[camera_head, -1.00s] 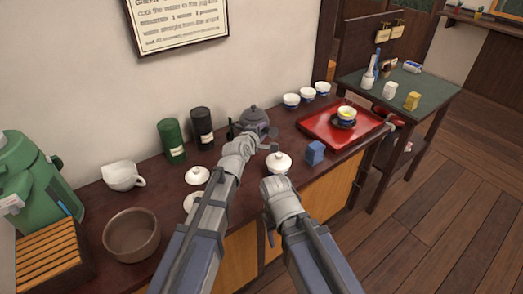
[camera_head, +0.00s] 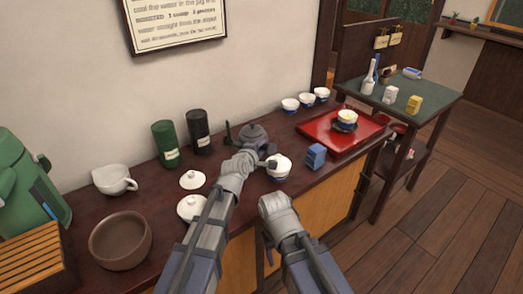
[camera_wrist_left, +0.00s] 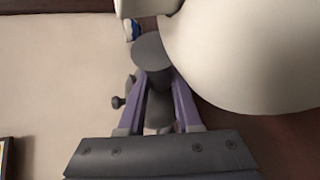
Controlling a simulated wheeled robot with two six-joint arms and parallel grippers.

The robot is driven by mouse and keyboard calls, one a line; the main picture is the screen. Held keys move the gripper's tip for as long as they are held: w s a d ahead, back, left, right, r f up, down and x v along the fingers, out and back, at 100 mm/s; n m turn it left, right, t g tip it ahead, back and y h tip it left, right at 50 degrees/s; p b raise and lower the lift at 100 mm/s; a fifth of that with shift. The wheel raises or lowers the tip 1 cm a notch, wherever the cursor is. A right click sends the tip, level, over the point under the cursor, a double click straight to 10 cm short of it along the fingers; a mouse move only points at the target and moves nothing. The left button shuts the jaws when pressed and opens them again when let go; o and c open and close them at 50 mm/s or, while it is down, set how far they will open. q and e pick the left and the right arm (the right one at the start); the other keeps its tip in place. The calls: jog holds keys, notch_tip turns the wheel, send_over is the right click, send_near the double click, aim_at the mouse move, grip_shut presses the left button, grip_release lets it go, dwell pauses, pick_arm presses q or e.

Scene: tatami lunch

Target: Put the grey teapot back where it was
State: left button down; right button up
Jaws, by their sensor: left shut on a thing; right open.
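The grey teapot (camera_head: 253,133) is at the back of the dark counter in the head view, right of the black tin. My left gripper (camera_head: 262,153) is in front of it, shut on a grey part of it that looks like the handle. In the left wrist view a round grey end (camera_wrist_left: 152,55) shows between the fingers (camera_wrist_left: 160,105), and most of the teapot is hidden. I cannot tell whether its base touches the counter. My right gripper (camera_head: 268,240) is low at the counter's front edge, empty; its fingers are mostly hidden.
Green (camera_head: 165,143) and black (camera_head: 199,132) tins stand left. Small cups (camera_head: 305,100) stand behind.

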pick_arm(q)
jog(key=c, duration=1.1)
grip_release()
jog(key=shift+f, duration=0.15)
jog(key=o, duration=0.5)
jog(key=shift+r, duration=0.35)
jog(key=p+v, duration=0.2)
jog(key=v, duration=0.4)
jog(key=p+v, duration=0.2)
jog(key=v, duration=0.4)
jog(key=shift+f, duration=0.25)
